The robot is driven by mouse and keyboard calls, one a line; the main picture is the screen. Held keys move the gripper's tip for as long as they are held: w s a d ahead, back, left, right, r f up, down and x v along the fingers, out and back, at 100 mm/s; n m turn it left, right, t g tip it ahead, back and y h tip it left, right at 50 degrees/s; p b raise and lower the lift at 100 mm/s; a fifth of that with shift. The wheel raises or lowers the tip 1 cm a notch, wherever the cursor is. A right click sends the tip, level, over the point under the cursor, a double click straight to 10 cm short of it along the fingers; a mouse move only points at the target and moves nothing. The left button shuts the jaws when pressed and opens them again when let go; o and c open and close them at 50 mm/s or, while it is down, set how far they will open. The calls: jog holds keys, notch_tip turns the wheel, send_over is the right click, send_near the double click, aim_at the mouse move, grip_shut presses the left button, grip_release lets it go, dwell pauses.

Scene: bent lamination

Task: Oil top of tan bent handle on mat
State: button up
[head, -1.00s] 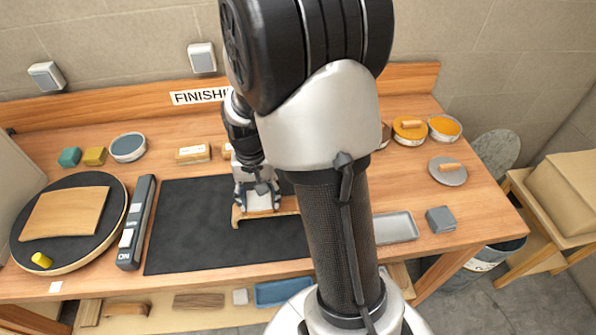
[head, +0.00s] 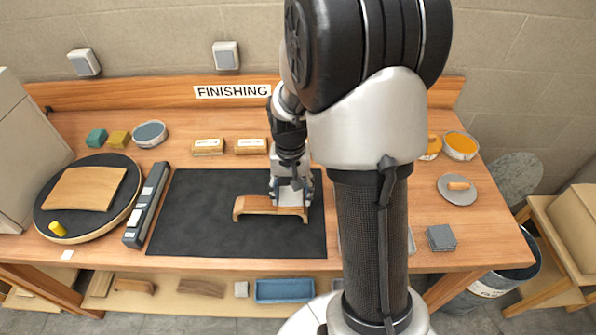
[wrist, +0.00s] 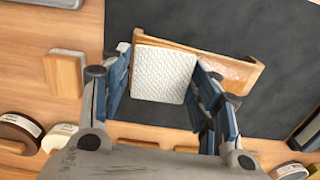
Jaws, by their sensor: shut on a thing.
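The tan bent handle (head: 256,206) lies on the black mat (head: 200,225), toward its right side. Its two ends turn down toward the front. My gripper (head: 291,193) is over the handle's right part and hides some of it. In the wrist view my gripper (wrist: 163,82) is shut on a pale, textured pad (wrist: 163,72) with a thin wooden edge. The pad overlaps the handle, whose glossy tan surface (wrist: 238,72) shows to the right of it. I cannot tell whether the pad touches the wood.
Two labelled blocks (head: 208,147) stand behind the mat. A dark bar tool (head: 147,205) borders it on the left, beside a round turntable (head: 50,215) with a curved wooden panel. A grey disc (head: 457,190) and grey block (head: 440,238) sit right. The mat's left half is clear.

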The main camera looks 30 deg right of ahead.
jog(key=r, duration=0.1)
jog(key=r+p, duration=0.1)
jog(key=shift+w+a+r, duration=0.2)
jog(key=shift+a+r, duration=0.1)
jog(key=shift+d+r+p, duration=0.1)
jog(key=shift+r+p, duration=1.85)
jog(key=shift+r, duration=0.3)
